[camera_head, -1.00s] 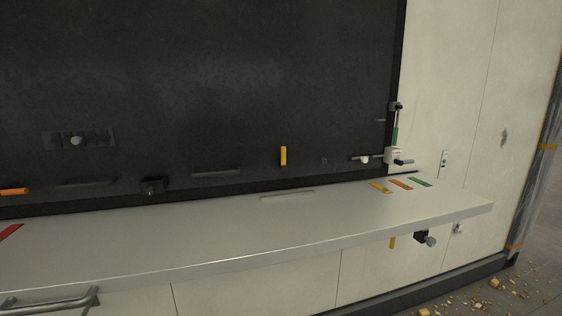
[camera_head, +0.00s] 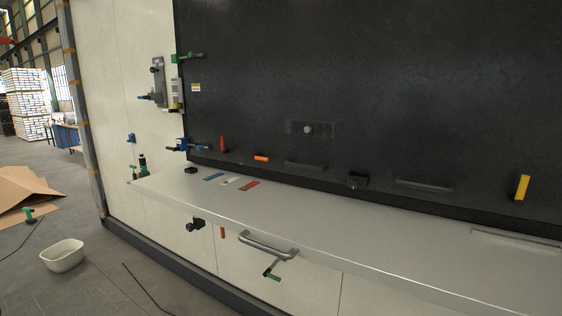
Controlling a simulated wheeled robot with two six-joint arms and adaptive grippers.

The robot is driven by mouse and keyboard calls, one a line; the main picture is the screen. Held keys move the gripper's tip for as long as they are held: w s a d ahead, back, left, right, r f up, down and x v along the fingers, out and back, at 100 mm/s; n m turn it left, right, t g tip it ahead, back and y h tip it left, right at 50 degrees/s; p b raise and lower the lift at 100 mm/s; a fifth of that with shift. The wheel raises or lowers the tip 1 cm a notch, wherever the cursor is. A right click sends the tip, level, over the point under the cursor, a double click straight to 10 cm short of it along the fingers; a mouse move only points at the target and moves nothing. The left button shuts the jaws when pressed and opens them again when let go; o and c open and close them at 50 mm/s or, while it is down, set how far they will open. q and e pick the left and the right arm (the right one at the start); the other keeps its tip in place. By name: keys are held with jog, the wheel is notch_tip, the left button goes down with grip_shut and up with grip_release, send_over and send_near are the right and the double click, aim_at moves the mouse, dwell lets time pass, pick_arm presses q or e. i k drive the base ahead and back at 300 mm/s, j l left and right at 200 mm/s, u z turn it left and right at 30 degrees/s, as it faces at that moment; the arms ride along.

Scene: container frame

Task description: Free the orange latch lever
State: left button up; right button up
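A short orange lever-like piece (camera_head: 262,158) lies flat along the lower left of the black panel (camera_head: 370,80), just above the shelf. A second, upright orange piece (camera_head: 222,232) shows under the shelf, beside a black knob fitting (camera_head: 196,223). I cannot tell from the picture which of the two is the latch lever, or what holds either. Neither of my grippers is in view.
The grey shelf (camera_head: 330,230) juts out below the panel. It carries blue, white and red strips (camera_head: 250,186) and a small black block (camera_head: 191,170). A bar handle (camera_head: 268,246) and green-handled lever (camera_head: 272,275) sit below. A white tub (camera_head: 62,256) stands on the floor.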

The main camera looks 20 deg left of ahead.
aim_at(262, 158)
jog(key=i+j+z, duration=0.1)
jog(key=j+z, duration=0.15)
jog(key=j, duration=0.5)
jog(key=j+z, duration=0.25)
jog(key=j, duration=0.45)
